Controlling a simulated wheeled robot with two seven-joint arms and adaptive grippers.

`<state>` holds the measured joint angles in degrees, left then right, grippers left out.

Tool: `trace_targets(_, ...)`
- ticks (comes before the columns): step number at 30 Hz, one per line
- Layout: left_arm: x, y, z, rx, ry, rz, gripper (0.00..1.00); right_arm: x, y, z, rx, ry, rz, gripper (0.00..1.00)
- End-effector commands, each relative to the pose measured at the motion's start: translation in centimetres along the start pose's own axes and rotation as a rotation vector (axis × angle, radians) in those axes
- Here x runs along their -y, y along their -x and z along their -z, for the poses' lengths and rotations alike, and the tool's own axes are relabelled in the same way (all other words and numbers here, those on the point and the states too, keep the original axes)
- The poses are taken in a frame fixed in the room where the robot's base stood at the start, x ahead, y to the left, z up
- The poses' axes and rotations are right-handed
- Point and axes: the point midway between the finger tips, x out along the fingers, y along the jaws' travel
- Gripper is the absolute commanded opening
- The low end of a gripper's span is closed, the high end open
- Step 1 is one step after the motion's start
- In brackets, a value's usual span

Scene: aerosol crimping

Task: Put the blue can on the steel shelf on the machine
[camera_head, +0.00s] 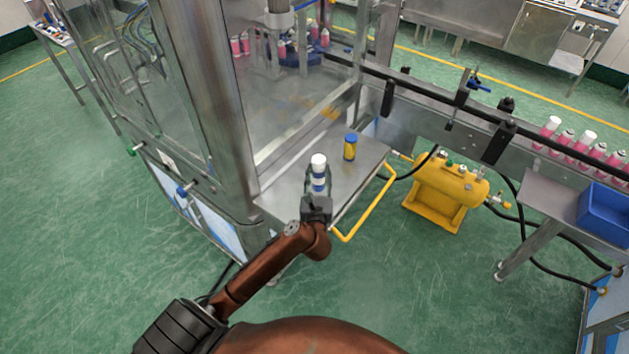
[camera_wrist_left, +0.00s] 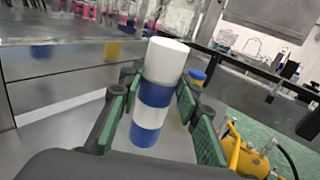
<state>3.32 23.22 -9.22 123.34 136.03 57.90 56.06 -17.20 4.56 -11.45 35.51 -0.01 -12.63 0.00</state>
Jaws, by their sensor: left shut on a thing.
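The blue can (camera_head: 318,177), with blue and white bands and a white cap, is upright in my left gripper (camera_head: 318,192). In the left wrist view the can (camera_wrist_left: 151,117) stands between the green-padded fingers of the gripper (camera_wrist_left: 155,115). The gripper is shut on it. The steel shelf (camera_head: 285,192) on the machine lies around and behind the can in the head view. I cannot tell whether the can's base touches the shelf. My right gripper is not in view.
A small yellow and blue can (camera_head: 350,148) stands on the shelf, behind and right of the held can. A yellow rail (camera_head: 368,208) runs along the shelf's front edge. The machine's steel post (camera_head: 215,110) rises at left. A yellow tank (camera_head: 447,187) is at right.

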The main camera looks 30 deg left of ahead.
Motion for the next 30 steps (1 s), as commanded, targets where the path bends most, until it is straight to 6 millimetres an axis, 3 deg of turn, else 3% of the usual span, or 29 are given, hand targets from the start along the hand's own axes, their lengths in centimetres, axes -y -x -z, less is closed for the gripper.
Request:
trace_targets(5, -0.8, -0.5, 1.1, 0.002, -0.001, -0.001, 0.00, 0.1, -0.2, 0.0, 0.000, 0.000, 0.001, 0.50)
trace_targets(13, -1.3, -0.7, 4.5, 0.001, -0.001, 0.001, 0.00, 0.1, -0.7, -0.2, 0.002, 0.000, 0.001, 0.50)
trace_targets(26, -1.3, -0.7, 5.1, 0.002, 0.001, 0.000, 0.00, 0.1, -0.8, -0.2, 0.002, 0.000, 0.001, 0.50)
trace_targets(27, -1.3, -0.7, 5.2, 0.001, 0.000, 0.000, 0.32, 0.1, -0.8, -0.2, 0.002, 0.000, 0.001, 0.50)
trace_targets(30, -1.3, -0.7, 5.1, 0.001, 0.000, 0.000, 0.39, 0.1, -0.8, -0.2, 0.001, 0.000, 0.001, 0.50)
